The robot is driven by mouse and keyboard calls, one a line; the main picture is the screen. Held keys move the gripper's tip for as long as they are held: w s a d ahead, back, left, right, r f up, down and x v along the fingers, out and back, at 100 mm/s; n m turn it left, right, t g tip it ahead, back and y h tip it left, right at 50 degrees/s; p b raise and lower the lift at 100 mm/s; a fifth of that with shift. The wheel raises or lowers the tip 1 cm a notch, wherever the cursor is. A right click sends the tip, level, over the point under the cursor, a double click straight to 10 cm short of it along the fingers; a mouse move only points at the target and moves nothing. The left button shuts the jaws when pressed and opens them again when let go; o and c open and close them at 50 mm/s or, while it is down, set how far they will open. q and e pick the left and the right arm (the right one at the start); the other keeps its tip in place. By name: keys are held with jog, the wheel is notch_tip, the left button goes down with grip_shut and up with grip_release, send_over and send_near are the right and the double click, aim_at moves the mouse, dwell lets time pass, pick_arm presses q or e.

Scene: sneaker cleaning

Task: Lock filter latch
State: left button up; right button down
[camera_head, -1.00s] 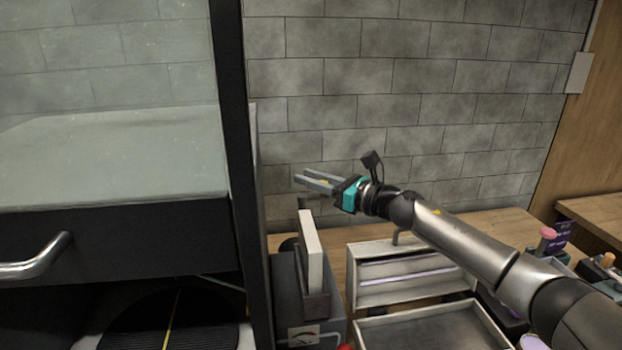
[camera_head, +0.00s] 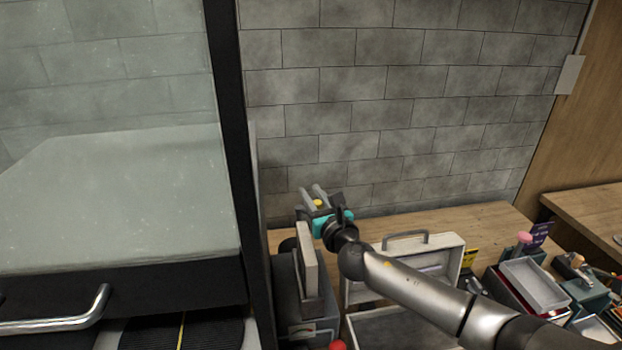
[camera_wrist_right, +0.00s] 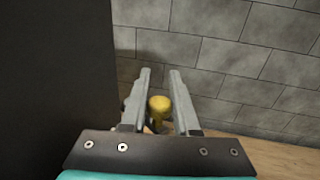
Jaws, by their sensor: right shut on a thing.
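My right gripper (camera_head: 314,191) is above and just behind the top of a dark grey box unit (camera_head: 287,290) with an upright pale panel (camera_head: 308,262). Its two grey fingers stand apart with a yellow rounded knob (camera_head: 318,203) between them, and it is shut on that knob. In the right wrist view the fingers (camera_wrist_right: 160,72) point toward the wall, and the yellow knob (camera_wrist_right: 159,106) sits between them. I cannot tell whether the knob is part of the filter latch. My left gripper is not in view.
A dark post (camera_head: 240,200) of a glass-fronted cabinet stands close left of the gripper. The tiled wall (camera_head: 400,100) is behind. An open case (camera_head: 455,250) lies below right, with trays (camera_head: 535,280) and small items farther right. A red knob (camera_head: 338,345) shows at the bottom.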

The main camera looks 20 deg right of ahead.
jog(key=shift+s+m+g+h+p, duration=0.15)
jog(key=shift+m+h+p, duration=0.35)
jog(key=shift+h, duration=0.35)
jog(key=shift+s+m+g+h+p, duration=0.15)
jog(key=shift+m+h+p, duration=0.15)
jog(key=shift+m+h, duration=0.45)
jog(key=c, duration=0.7)
grip_release()
jog(key=shift+s, duration=0.1)
jog(key=v, duration=1.5)
jog(key=shift+a, duration=0.25)
jog(key=shift+o, duration=0.2)
